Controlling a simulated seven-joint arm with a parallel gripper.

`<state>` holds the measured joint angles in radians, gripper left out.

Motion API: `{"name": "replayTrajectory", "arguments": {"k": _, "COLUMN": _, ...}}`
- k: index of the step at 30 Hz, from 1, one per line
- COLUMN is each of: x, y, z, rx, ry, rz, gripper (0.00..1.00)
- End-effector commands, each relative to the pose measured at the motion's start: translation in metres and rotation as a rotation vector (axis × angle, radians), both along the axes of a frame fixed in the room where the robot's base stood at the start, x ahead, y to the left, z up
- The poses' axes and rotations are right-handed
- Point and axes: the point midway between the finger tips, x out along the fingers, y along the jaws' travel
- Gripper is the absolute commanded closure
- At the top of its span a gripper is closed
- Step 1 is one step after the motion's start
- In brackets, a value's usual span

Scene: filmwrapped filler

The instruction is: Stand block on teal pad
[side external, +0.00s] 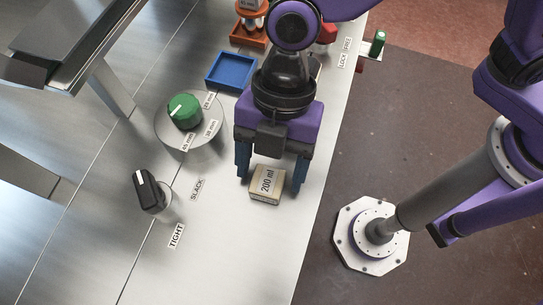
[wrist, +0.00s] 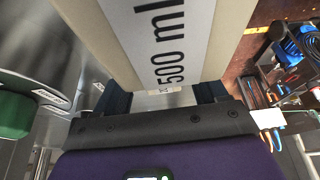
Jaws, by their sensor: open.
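A tan block (side external: 267,186) labelled "200 ml" is on the pale worktop in the side view, between and just in front of my fingertips. In the wrist view a cream block face (wrist: 160,40) labelled "500 ml" fills the top middle, beyond the fingers. I cannot tell whether both labels belong to one block. My gripper (side external: 271,180) points down and is open, one blue finger on each side of the block; contact is unclear. Its fingers also show in the wrist view (wrist: 163,96). I see no teal pad in either view.
A green knob (side external: 184,111) on a grey dial and a black knob (side external: 150,191) stand to the left. A blue tray (side external: 230,71) and an orange holder (side external: 250,35) are behind. The worktop's right edge is close to my gripper; its front is clear.

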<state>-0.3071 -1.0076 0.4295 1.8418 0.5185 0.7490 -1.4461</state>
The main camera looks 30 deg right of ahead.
Motion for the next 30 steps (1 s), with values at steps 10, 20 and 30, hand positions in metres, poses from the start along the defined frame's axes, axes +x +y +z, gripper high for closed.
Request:
{"name": "replayTrajectory", "arguments": {"k": 10, "x": 0.004, "y": -0.002, "z": 0.011, "rx": 0.004, "ry": -0.001, "rz": 0.0, "gripper": 0.29}}
{"name": "replayTrajectory", "arguments": {"k": 20, "x": 0.02, "y": -0.016, "z": 0.073, "rx": 0.006, "ry": -0.002, "rz": -0.001, "gripper": 0.29}}
{"name": "replayTrajectory", "arguments": {"k": 30, "x": 0.039, "y": -0.034, "z": 0.135, "rx": 0.004, "ry": -0.001, "rz": -0.002, "gripper": 0.29}}
